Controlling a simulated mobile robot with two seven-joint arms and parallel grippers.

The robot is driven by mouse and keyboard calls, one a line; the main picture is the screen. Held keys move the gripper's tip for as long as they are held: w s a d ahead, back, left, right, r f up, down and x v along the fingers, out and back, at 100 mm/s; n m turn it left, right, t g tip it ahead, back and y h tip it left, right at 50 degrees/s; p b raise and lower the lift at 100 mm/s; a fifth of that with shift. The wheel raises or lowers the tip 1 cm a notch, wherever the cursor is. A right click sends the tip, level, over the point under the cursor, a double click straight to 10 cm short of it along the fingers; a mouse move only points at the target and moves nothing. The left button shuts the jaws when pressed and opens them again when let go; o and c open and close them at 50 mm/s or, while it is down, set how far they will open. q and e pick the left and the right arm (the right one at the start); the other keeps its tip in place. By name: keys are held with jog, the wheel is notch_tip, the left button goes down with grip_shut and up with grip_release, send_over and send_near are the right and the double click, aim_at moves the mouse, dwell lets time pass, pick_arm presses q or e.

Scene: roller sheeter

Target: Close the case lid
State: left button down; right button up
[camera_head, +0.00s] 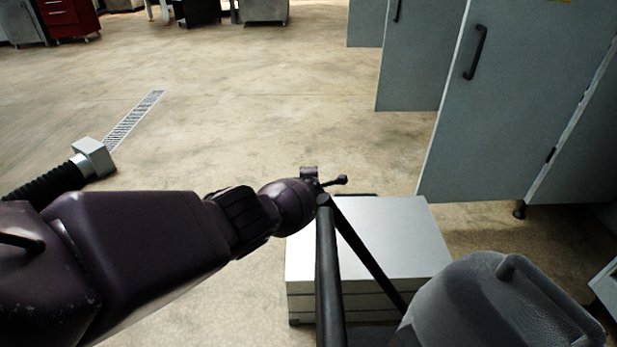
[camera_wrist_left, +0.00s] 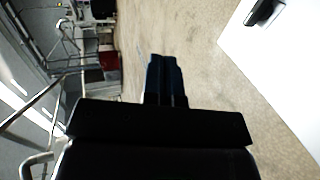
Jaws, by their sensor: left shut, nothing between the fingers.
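A white case-like box (camera_head: 385,235) with a flat top and seams along its front stands on the floor, right of centre in the head view. Whether its top is a fully closed lid I cannot tell. My left gripper (camera_head: 333,182) is at the box's far left corner, at the end of my dark arm; contact is unclear. In the left wrist view its dark fingers (camera_wrist_left: 165,78) are together and empty. A white surface (camera_wrist_left: 285,65) with a black fitting (camera_wrist_left: 265,12) lies to their right, apart from them. My right gripper is not visible.
Black bars (camera_head: 327,290) cross in front of the box. Grey cabinets (camera_head: 490,110) stand at the right. A floor drain grate (camera_head: 133,119) lies at the left, and a red cabinet (camera_head: 70,18) stands far left. The floor behind the box is clear.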

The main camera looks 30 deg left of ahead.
pick_arm(q)
jog(key=shift+p+v, duration=3.7)
jog(key=shift+v, duration=1.7)
jog(key=s+d+f+n+g+h+p, duration=0.15)
jog(key=s+d+n, duration=0.25)
jog(key=s+n, duration=0.5)
jog(key=s+d+f+n+h+p, duration=0.25)
jog(key=s+n, duration=0.35)
jog(key=s, duration=0.4)
jog(key=s+d+f+n+g+h+p, duration=0.15)
jog(key=s+d+n, duration=0.25)
jog(key=s+n, duration=0.5)
jog(key=s+r+n+t+h+p, duration=0.1)
jog(key=s+r+n+p, duration=0.2)
jog(key=s+r+n, duration=0.6)
jog(key=s+r+n+t+h+p, duration=0.1)
jog(key=s+r+n+p, duration=0.2)
jog(key=s+r+n, duration=0.7)
jog(key=s+n, duration=0.3)
jog(key=s, duration=0.5)
jog(key=shift+d+r, duration=0.3)
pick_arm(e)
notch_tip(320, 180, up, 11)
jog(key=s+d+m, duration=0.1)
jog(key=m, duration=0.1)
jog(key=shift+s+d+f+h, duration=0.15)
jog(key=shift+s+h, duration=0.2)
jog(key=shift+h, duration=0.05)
